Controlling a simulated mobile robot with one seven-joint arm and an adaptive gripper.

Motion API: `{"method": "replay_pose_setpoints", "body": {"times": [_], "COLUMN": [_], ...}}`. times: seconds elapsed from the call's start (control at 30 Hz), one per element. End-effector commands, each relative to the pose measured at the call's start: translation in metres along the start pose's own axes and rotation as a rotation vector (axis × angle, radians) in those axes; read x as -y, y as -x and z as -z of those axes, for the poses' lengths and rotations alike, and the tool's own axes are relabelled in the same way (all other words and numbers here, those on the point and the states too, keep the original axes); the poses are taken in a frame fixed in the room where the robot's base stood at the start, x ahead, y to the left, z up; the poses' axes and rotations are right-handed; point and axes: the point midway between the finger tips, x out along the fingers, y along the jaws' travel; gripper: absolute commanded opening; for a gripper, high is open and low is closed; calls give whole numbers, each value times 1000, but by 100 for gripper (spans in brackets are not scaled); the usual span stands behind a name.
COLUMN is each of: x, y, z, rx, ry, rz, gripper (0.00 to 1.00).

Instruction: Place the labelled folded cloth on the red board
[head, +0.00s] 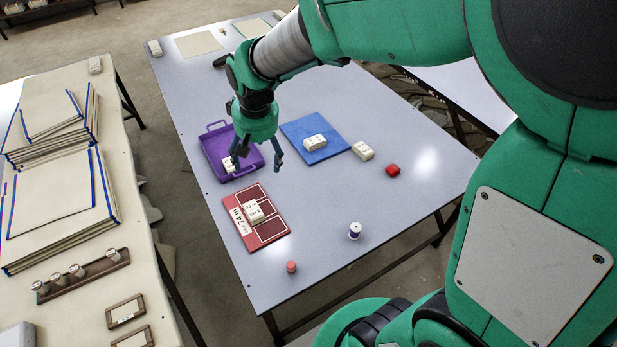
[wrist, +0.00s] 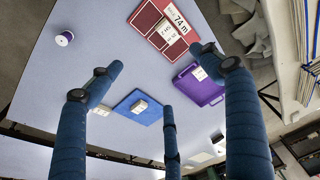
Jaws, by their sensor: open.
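The red board (head: 268,230) lies on the table with outlined fields and a white "74 m" label. A small white folded cloth (head: 253,211) with dark print rests on it; both also show at the top of the wrist view, the board (wrist: 145,16) and the cloth (wrist: 161,36). Similar printed white cloths lie on the blue board (head: 315,142), beside it (head: 362,151), and in the purple tray (head: 228,165). The print is too small to read. My gripper (head: 256,165) is open and empty, above the table between tray and blue board.
A purple tray (head: 211,149) and a blue board (head: 333,137) stand behind the red board. A red block (head: 393,170), a spool (head: 355,231) and an orange cylinder (head: 291,267) stand on the table. A side table (head: 150,285) is at left.

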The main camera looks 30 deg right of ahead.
Motion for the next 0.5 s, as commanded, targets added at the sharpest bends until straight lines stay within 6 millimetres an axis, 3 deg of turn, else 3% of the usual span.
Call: {"method": "replay_pose_setpoints", "body": {"times": [0.03, 0.2, 0.5], "x": [-1, -4, -9], "y": [18, 63, 128], "z": [-8, -37, -98], "rx": [-20, -69, -157], "ry": [0, 0, 0], "rz": [0, 0, -2], "gripper": [79, 79, 79]}}
